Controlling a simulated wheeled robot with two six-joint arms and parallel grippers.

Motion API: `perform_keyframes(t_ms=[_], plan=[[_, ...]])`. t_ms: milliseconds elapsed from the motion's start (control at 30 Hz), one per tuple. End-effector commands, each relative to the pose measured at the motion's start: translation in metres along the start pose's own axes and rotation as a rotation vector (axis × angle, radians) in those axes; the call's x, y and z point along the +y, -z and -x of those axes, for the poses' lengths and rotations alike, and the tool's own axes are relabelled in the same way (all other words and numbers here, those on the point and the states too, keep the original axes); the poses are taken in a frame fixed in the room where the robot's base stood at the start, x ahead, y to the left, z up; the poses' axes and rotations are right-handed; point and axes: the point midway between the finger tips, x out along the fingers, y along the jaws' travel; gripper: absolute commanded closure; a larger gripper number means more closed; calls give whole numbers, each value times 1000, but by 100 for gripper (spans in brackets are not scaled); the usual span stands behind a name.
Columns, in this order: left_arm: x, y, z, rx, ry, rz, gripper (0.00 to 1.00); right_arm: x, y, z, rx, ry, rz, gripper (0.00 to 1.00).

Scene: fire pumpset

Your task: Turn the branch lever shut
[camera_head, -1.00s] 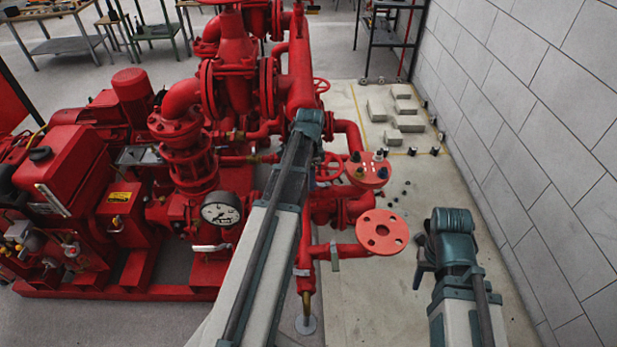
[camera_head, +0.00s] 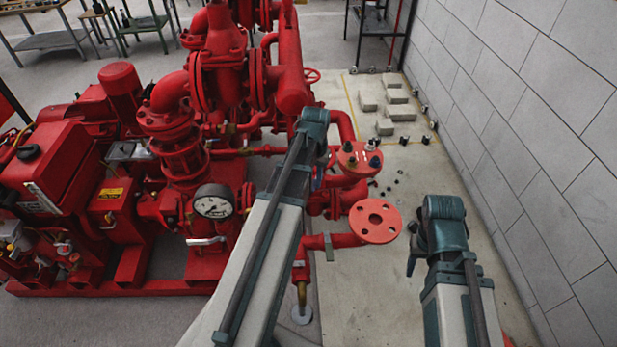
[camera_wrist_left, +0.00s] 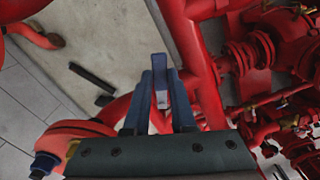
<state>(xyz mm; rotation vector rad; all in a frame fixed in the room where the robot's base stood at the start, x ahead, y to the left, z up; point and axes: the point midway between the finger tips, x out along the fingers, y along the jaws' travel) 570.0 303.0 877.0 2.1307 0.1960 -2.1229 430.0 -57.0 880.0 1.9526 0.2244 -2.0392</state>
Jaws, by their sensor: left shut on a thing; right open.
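The branch lever (camera_wrist_left: 161,92) is a blue flat handle in the left wrist view, standing up between the two dark blue fingers of my left gripper (camera_wrist_left: 160,105). The fingers are shut on it. The lever lies in front of a red pipe (camera_wrist_left: 205,85). In the head view my left gripper (camera_head: 318,175) reaches in among the red branch pipes, and its own wrist and arm hide the lever there. My right gripper (camera_head: 412,262) is open and empty, hanging right of the round red flange (camera_head: 375,221).
A second red flange with dark bolts (camera_head: 360,158) stands close right of my left wrist. A pressure gauge (camera_head: 213,202) sits left of my left arm. Concrete blocks (camera_head: 385,127) lie on the floor behind. A grey block wall (camera_head: 540,150) bounds the right side.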

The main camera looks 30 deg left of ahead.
Motion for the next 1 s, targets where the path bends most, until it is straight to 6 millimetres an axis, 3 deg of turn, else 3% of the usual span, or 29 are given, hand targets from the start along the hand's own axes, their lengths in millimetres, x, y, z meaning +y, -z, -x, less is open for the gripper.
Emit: perform_keyframes(t_ms=[500, 1000], plan=[[19, -1, 0, -10, 1, 323, 100, 0, 0, 0, 0, 0, 0, 50], [23, 0, 0, -11, -1, 386, 100, 0, 0, 0, 0, 0, 0, 50]])
